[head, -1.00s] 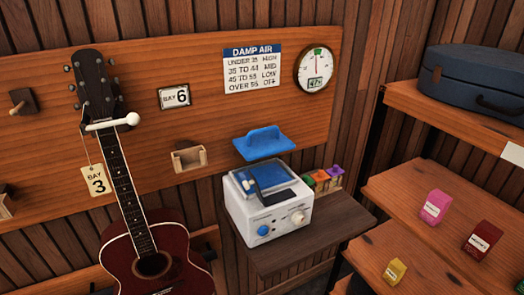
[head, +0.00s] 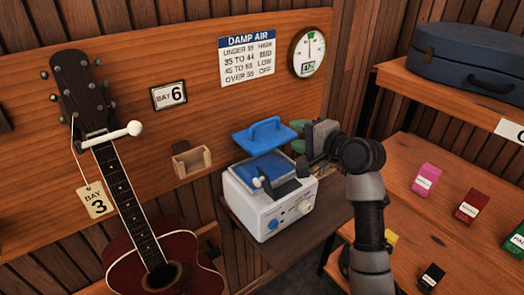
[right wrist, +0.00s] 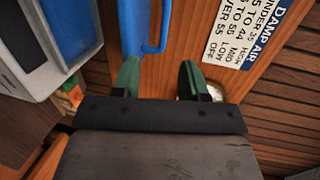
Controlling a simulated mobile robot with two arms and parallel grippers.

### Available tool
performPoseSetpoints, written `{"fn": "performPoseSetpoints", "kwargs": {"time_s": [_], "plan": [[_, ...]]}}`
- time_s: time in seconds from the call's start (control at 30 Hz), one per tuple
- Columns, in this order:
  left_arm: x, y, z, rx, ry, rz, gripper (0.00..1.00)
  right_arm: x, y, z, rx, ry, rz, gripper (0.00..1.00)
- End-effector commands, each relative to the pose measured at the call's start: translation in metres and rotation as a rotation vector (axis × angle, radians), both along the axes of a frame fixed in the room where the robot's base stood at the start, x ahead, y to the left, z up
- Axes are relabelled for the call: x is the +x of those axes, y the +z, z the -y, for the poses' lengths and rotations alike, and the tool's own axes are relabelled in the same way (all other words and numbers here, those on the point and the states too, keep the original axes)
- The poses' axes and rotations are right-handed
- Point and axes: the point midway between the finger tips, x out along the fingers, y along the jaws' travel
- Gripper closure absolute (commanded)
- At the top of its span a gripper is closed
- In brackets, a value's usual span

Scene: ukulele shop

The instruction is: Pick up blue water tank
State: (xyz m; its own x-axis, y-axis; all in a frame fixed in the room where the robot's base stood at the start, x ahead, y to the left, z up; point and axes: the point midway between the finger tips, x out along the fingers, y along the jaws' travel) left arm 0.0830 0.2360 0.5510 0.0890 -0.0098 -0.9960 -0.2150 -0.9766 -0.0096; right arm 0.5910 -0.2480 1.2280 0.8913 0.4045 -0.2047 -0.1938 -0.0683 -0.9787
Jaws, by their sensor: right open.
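A white machine (head: 268,212) with dials stands on a brown side table. A blue block (head: 262,166) sits in its top, with a dark bar across the front. A separate blue piece with a raised handle (head: 266,135) shows just behind and above it; I cannot tell which blue part is the water tank. My right gripper (head: 299,136) is open and empty, just right of the handled piece, its fingers pointing toward it. In the right wrist view, the handled blue piece (right wrist: 146,25) lies ahead of the green fingertips (right wrist: 160,72), apart from them. My left gripper is out of view.
A red guitar (head: 165,270) hangs at the left, beside an empty wooden holder (head: 191,161). Shelves at the right hold a blue case (head: 470,62) and small boxes, including a pink one (head: 426,179). A round gauge (head: 308,52) is above my right gripper.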

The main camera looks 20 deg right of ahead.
Motion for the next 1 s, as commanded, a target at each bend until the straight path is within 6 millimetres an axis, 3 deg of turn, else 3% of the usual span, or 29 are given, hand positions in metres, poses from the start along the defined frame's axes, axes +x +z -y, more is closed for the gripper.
{"fn": "performPoseSetpoints", "kwargs": {"time_s": [0.3, 0.5, 0.73, 1.0], "plan": [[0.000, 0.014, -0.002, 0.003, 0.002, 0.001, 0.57, 0.040, -0.002, -0.018, 0.018, 0.001, 0.002, 0.57], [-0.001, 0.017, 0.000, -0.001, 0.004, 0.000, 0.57, 0.052, -0.006, -0.023, 0.014, 0.001, 0.003, 0.57], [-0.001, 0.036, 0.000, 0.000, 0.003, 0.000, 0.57, 0.078, -0.008, -0.033, 0.014, 0.001, 0.000, 0.57], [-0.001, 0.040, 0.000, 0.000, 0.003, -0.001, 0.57, 0.097, -0.016, -0.042, 0.013, 0.001, 0.002, 0.57]]}}
